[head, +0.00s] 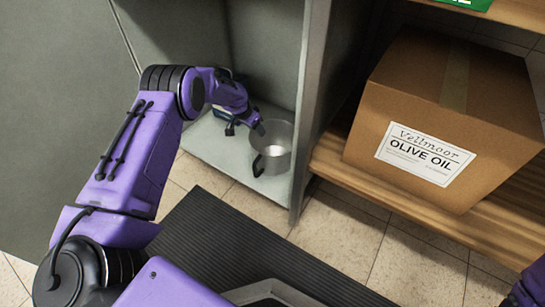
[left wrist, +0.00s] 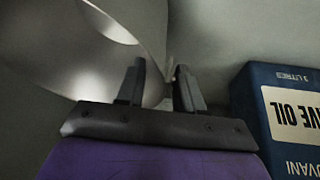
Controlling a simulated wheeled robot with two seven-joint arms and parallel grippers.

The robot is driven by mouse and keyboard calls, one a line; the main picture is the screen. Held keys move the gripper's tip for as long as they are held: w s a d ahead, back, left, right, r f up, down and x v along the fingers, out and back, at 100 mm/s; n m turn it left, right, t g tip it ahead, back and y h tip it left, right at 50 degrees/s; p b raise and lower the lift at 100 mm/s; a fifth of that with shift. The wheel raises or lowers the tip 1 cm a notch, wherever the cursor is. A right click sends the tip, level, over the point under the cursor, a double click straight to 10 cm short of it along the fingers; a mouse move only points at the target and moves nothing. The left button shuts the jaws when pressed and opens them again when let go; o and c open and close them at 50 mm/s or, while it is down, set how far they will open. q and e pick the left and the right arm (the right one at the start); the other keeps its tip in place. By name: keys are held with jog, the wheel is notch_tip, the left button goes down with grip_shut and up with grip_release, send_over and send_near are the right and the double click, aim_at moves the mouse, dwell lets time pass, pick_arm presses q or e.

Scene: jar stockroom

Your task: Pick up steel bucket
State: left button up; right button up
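The steel bucket (head: 278,160) stands upright on the low shelf of the grey cabinet, with a dark handle on its front side. My left gripper (head: 254,124) reaches into the cabinet at the bucket's upper left rim. In the left wrist view the bucket (left wrist: 70,50) fills the upper left, and its rim edge comes down between the two fingertips of my left gripper (left wrist: 158,88). The fingers stand apart, with a gap visible around the thin wall. I cannot tell whether either finger touches it. My right gripper is not in view.
A blue olive oil container (left wrist: 255,110) stands close to the right of the fingers in the left wrist view. The grey cabinet's divider (head: 309,110) rises right of the bucket. A cardboard olive oil box (head: 450,110) sits on a wooden shelf (head: 470,222). A dark ribbed mat (head: 225,245) lies on the tiled floor.

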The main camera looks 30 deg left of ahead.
pick_arm(q)
jog(key=shift+r, duration=0.15)
grip_shut()
dwell(1.2)
